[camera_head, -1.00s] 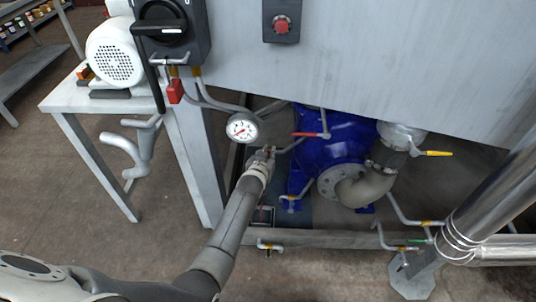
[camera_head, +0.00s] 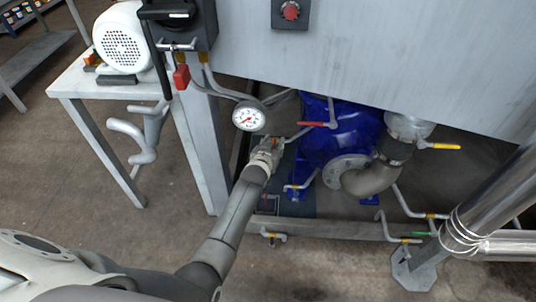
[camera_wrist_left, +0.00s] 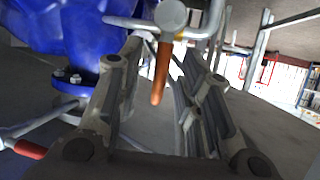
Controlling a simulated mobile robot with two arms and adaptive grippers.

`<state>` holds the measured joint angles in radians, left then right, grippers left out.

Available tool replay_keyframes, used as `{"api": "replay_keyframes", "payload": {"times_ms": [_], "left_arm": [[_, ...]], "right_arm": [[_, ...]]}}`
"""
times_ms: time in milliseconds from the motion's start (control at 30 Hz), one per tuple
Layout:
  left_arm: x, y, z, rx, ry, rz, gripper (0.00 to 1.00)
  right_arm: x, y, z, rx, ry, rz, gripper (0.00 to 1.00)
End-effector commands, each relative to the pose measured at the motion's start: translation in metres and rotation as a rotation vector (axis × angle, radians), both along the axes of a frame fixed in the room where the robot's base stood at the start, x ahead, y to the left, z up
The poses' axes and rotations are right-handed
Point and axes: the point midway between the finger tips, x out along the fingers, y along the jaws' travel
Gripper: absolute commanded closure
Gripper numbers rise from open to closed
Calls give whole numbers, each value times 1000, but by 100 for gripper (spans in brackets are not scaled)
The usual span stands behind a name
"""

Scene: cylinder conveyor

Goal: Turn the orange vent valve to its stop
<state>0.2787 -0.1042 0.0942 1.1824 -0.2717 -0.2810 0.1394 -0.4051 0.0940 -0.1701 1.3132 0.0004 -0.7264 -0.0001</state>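The orange valve handle (camera_wrist_left: 161,72) shows in the left wrist view as a narrow lever hanging from a grey round hub (camera_wrist_left: 171,15) with pipes. My left gripper (camera_wrist_left: 160,75) has its two fingers apart, with the lever between them and visible gaps on both sides. I see no firm contact. In the head view my left gripper (camera_head: 271,147) reaches in below the gauge, beside the blue pump (camera_head: 345,135). There the gripper largely hides the orange handle. My right gripper is in neither view.
A pressure gauge (camera_head: 249,117) sits just above my left gripper. A red lever (camera_head: 312,124) and a yellow lever (camera_head: 445,146) are on nearby pipes. A grey panel (camera_head: 390,55) overhangs the pump. A white table (camera_head: 75,88) with a motor (camera_head: 121,40) stands left.

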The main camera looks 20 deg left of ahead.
Motion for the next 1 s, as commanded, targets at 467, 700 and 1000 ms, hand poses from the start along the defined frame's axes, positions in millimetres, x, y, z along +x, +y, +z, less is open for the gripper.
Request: {"api": "replay_keyframes", "payload": {"times_ms": [467, 700, 1000], "left_arm": [[-57, -7, 23, 0, 1, -2, 66], [-85, -9, 35, 0, 2, -2, 66], [-100, -10, 41, 1, 2, -4, 66]], "right_arm": [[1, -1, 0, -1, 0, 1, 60], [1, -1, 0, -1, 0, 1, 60], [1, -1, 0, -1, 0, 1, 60]]}}
